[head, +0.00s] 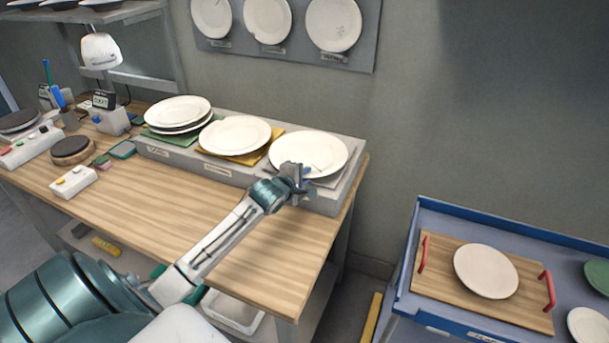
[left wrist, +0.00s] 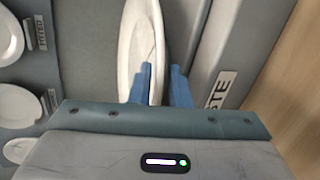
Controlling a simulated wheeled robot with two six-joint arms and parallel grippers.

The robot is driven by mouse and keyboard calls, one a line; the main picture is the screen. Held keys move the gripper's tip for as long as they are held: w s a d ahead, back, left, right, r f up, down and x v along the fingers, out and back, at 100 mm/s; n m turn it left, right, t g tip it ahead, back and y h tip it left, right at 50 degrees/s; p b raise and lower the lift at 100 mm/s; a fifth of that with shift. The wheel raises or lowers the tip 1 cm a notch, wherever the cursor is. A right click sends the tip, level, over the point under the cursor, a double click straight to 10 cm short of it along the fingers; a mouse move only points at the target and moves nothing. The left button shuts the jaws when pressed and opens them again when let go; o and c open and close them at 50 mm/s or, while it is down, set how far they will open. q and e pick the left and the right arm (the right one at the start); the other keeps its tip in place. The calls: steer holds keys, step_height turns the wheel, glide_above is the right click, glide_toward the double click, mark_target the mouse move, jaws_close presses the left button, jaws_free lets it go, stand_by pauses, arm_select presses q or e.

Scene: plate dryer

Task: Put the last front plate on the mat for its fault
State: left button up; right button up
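A white plate (head: 309,153) with a thin dark line on its face is at the right end of the grey ledge (head: 347,190), over a grey mat (head: 327,182). My left gripper (head: 297,178) is at its near rim. In the left wrist view the blue fingers stand close on either side of the plate's rim (left wrist: 140,40), and the gripper looks shut on it. A label ending in "STE" (left wrist: 220,90) is beside it. A plate (head: 235,134) lies on the yellow mat (head: 270,152), and stacked plates (head: 178,110) lie on the green mat (head: 150,132). My right gripper is out of view.
A blue cart (head: 430,215) at the right carries a wooden tray (head: 430,280) with red handles and a plate (head: 486,271). Sample plates (head: 333,24) hang on the wall board.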

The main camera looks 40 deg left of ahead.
arm_select(q)
steer(key=shift+r, duration=0.15)
steer(key=shift+s, duration=0.35)
steer(key=b+v, duration=0.1)
steer(key=v, duration=1)
steer(key=shift+b, duration=0.3)
steer(key=shift+s+d, duration=0.1)
steer(key=shift+s, duration=0.1)
